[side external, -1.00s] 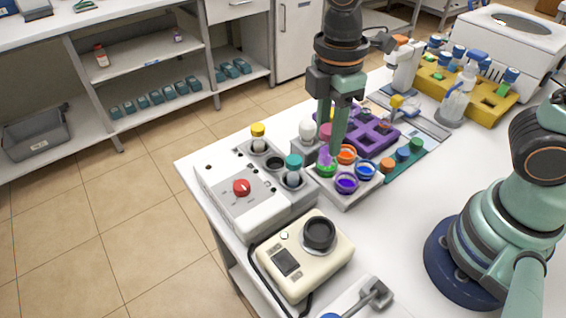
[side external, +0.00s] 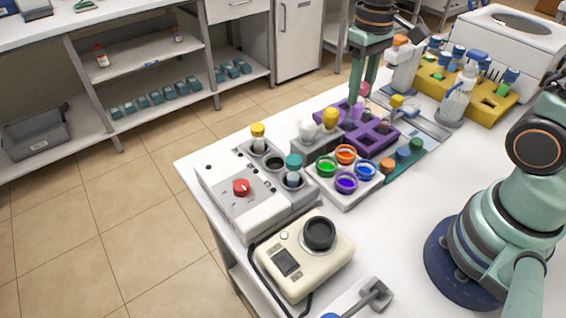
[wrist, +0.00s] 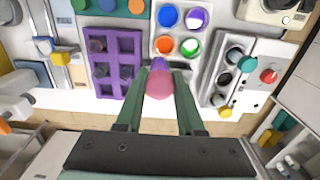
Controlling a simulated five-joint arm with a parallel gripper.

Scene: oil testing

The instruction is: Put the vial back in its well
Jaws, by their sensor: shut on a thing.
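My gripper (side external: 362,90) is shut on a vial with a pink cap (side external: 365,89), seen end-on between the fingers in the wrist view (wrist: 159,84). A purple part shows just past the cap there. In the side view the vial hangs over the back of the purple rack (side external: 385,143); how far its lower end is above the rack cannot be told. The rack has several square wells and lies left of the fingers in the wrist view (wrist: 116,70). Which well belongs to the vial cannot be told.
A white tray (side external: 345,201) holds green, orange, purple and blue pots in front of the rack. A grey-white device (side external: 225,195) is at left, a yellow rack (side external: 500,112) and a bottle (side external: 455,103) behind.

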